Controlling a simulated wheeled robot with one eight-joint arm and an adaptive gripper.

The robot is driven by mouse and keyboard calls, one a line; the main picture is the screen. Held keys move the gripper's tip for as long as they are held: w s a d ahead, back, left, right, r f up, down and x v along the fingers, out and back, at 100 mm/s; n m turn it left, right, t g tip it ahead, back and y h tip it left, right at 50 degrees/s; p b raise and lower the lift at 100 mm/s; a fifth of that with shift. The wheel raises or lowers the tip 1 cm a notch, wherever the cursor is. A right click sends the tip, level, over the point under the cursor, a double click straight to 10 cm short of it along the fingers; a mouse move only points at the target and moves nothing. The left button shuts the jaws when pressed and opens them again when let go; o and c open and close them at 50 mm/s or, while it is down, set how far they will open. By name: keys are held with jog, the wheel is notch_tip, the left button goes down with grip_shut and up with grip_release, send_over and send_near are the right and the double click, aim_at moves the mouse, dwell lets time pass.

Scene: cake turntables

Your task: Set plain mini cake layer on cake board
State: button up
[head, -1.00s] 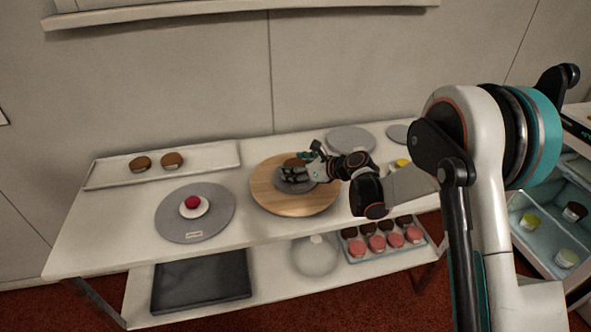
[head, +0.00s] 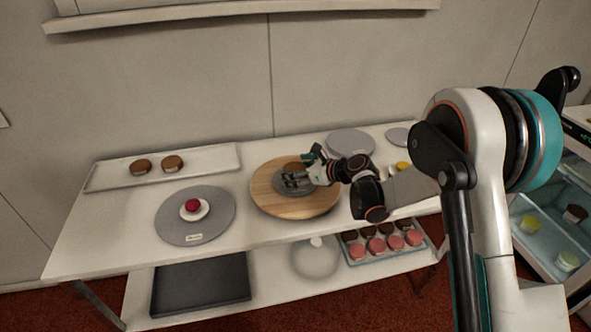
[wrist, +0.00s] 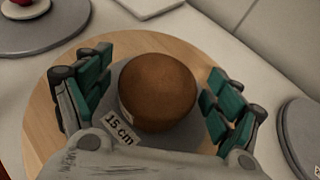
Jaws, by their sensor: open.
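A plain brown mini cake layer (wrist: 158,92) sits on a round grey cake board (wrist: 118,75) with a "15 cm" label. The board rests on a wooden turntable (head: 295,209). In the head view the cake (head: 296,166) is partly hidden by my gripper (head: 288,180). My gripper is open in the wrist view (wrist: 152,112), with one finger on each side of the cake and gaps between them and it. It is not holding anything.
To the left, a grey board (head: 170,222) bears a small white plate with a red ball-shaped item. A white tray (head: 110,178) with two brown cakes is at the back left. Grey discs (head: 351,142) lie at the back right. A lower shelf holds a dark tray (head: 200,283) and a pink-cake tray (head: 421,246).

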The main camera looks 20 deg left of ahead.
jog(key=p+v, duration=0.2)
jog(key=v, duration=1)
jog(key=shift+p, duration=0.4)
